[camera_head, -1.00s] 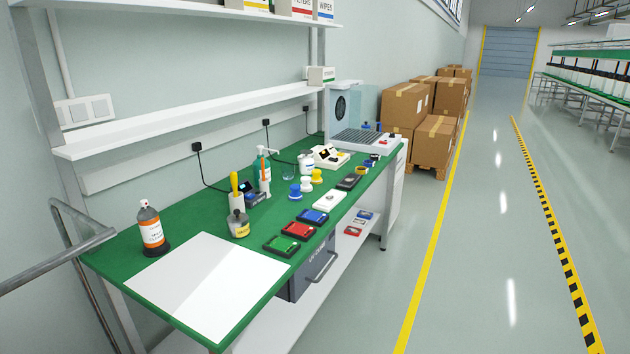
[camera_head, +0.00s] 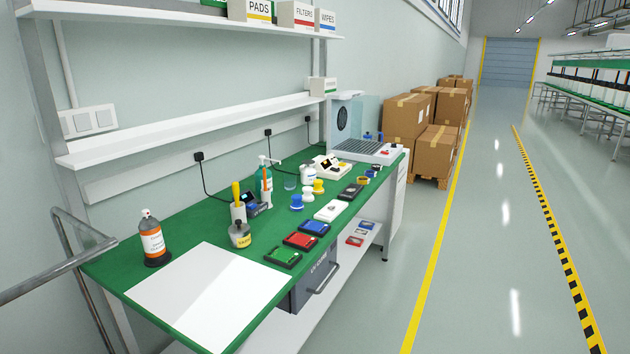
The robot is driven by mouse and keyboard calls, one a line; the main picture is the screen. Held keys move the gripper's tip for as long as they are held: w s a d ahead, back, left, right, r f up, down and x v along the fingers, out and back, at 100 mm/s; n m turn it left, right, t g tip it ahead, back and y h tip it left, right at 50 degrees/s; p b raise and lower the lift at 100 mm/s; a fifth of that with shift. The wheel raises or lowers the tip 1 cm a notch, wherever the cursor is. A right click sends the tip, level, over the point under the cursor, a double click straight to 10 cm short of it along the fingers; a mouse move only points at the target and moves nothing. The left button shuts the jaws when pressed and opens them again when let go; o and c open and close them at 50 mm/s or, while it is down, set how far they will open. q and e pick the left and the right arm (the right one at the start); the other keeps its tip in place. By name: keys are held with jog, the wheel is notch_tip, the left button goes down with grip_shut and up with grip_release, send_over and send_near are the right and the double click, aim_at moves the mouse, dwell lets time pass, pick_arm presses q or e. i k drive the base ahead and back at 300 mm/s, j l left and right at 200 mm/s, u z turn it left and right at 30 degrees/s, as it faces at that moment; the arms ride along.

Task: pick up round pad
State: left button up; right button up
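I cannot single out a round pad for certain. Small round pieces stand mid-bench: a blue one (camera_head: 296,202), a white one (camera_head: 308,188) and a yellow one (camera_head: 318,187). They look like knobbed discs, too small to tell more. Neither of my grippers is in view.
The green bench (camera_head: 195,222) carries a white sheet (camera_head: 205,290) in front. Green (camera_head: 283,257), red (camera_head: 300,241) and blue (camera_head: 314,228) trays line its right edge. A metal rail (camera_head: 55,270) stands at left. The floor (camera_head: 480,270) to the right is clear.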

aim_at(318, 190)
jog(key=i+l+z, duration=0.2)
jog(key=z, duration=1)
jog(key=i, duration=3)
jog(key=i+u, duration=0.15)
jog(key=i, duration=0.2)
jog(key=i+l+u, duration=0.2)
jog(key=i, duration=0.2)
jog(key=i+l+u, duration=0.15)
jog(key=i, duration=0.2)
jog(key=u, duration=1.65)
